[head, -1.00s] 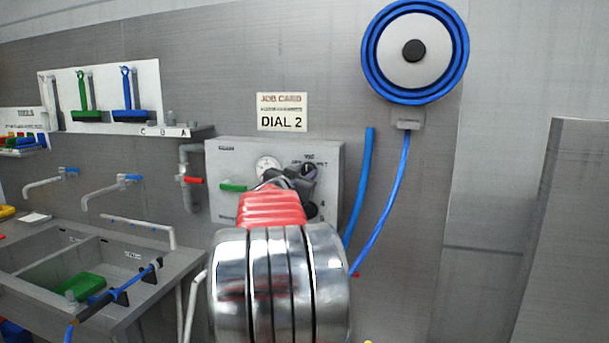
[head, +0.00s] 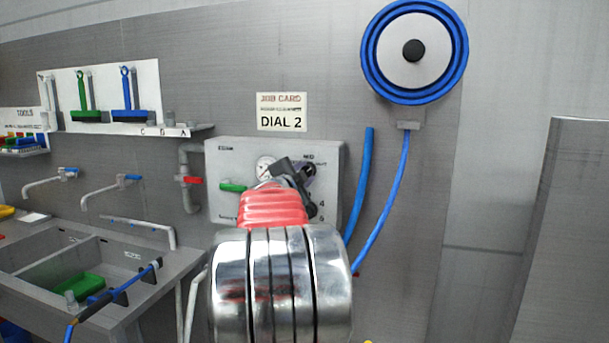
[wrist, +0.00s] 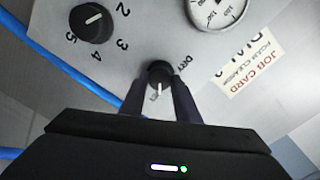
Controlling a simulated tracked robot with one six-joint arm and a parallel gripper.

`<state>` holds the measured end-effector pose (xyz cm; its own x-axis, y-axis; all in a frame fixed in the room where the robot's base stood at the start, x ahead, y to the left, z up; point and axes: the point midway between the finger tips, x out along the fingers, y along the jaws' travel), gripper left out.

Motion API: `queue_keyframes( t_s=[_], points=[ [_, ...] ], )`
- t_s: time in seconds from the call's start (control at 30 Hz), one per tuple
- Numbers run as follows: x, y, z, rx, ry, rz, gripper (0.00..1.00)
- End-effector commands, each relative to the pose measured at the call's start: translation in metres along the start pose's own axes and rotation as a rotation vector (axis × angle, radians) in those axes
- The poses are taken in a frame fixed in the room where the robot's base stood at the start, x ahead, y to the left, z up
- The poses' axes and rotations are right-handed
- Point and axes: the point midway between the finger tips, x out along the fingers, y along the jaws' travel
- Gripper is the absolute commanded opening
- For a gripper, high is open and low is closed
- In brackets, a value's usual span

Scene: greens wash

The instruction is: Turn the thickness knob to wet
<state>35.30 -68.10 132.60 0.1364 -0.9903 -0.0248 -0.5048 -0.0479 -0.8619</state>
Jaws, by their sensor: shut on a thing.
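The thickness knob (wrist: 158,71) is a small black round knob on the grey control panel (head: 224,157). In the wrist view my gripper (wrist: 159,84) is shut on it, with one dark finger on each side. A white pointer mark on the knob points down the picture, toward my gripper's body. The word DRY stands up and to the right of the knob. The wet label is not readable in the wrist view. In the head view my gripper (head: 303,180) is at the panel's upper right, and its fingers partly cover the knob.
A larger black numbered dial (wrist: 91,23) and a white round gauge (wrist: 214,8) are on the same panel. A green-handled lever (head: 232,187) is at its left. A blue hose (head: 389,205) hangs to the right. The job card (head: 282,112) reads DIAL 2.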

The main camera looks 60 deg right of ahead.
Motion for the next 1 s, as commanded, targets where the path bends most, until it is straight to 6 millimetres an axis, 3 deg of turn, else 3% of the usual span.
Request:
queue_keyframes(
  t_s=[0.33,0.8,0.83,1.0],
  points=[
    [-0.0001,0.0038,0.0016,0.159,-0.007,0.006,0.07],
    [0.0002,0.0049,0.0018,0.180,-0.008,0.008,0.07],
    [0.0003,0.0050,0.0018,0.180,-0.008,0.008,0.29],
    [0.0003,0.0041,0.0013,0.179,-0.007,0.007,0.41]
  ],
)
